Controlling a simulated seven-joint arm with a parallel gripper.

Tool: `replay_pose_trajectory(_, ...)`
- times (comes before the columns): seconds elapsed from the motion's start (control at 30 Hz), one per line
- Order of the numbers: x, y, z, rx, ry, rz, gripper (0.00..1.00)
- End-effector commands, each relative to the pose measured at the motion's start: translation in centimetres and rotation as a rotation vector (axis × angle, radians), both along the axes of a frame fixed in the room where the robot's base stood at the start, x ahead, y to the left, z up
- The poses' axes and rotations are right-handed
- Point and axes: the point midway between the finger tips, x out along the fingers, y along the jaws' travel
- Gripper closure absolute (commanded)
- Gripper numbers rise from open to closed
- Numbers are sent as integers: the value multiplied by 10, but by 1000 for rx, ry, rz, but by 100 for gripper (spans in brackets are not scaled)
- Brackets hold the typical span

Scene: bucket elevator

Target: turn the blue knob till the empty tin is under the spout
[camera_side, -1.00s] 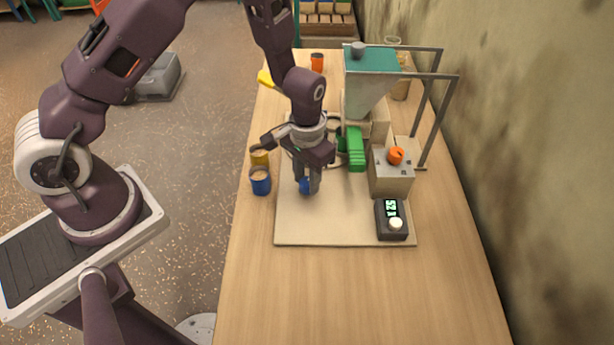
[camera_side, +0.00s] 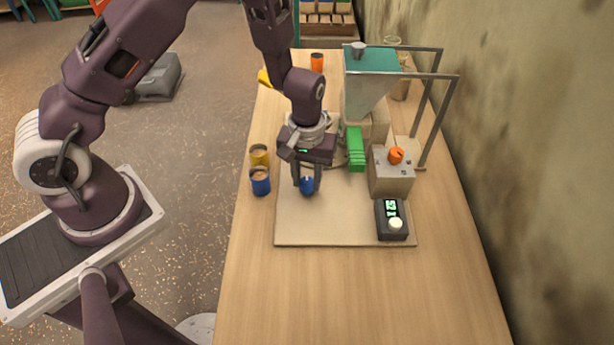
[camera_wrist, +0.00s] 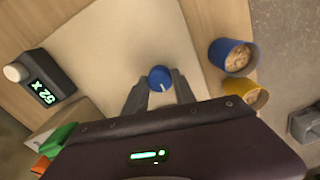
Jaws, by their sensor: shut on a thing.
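The blue knob (camera_side: 307,185) stands on the pale board (camera_side: 340,225), below my gripper. My gripper (camera_side: 306,182) points down and is shut on the knob. In the wrist view the blue knob (camera_wrist: 160,79) has a white mark and sits between my fingertips (camera_wrist: 158,88). A blue tin (camera_side: 260,181) and a yellow tin (camera_side: 259,156) stand left of the board, both filled with something tan; they also show in the wrist view, blue (camera_wrist: 236,56) and yellow (camera_wrist: 248,95). The green spout piece (camera_side: 356,150) is right of my wrist. I see no empty tin; my arm hides the area behind it.
A teal hopper (camera_side: 372,60) stands behind on a grey frame (camera_side: 440,110). A box with an orange knob (camera_side: 396,155) and a dark display (camera_side: 392,220) stand on the right. The front of the table (camera_side: 350,290) is clear.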

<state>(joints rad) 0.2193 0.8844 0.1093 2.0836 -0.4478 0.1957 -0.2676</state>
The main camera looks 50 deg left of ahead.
Motion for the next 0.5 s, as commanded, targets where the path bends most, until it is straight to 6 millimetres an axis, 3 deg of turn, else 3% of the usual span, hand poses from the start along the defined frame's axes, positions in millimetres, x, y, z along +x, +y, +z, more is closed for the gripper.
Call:
replay_pose_trajectory(0.37, 0, -1, 1, -1, -1, 3, 100)
replay_pose_trajectory(0.4, 0, -1, 1, -1, -1, 3, 66)
replay_pose_trajectory(0.5, 0, 0, 1, -1, -1, 3, 47)
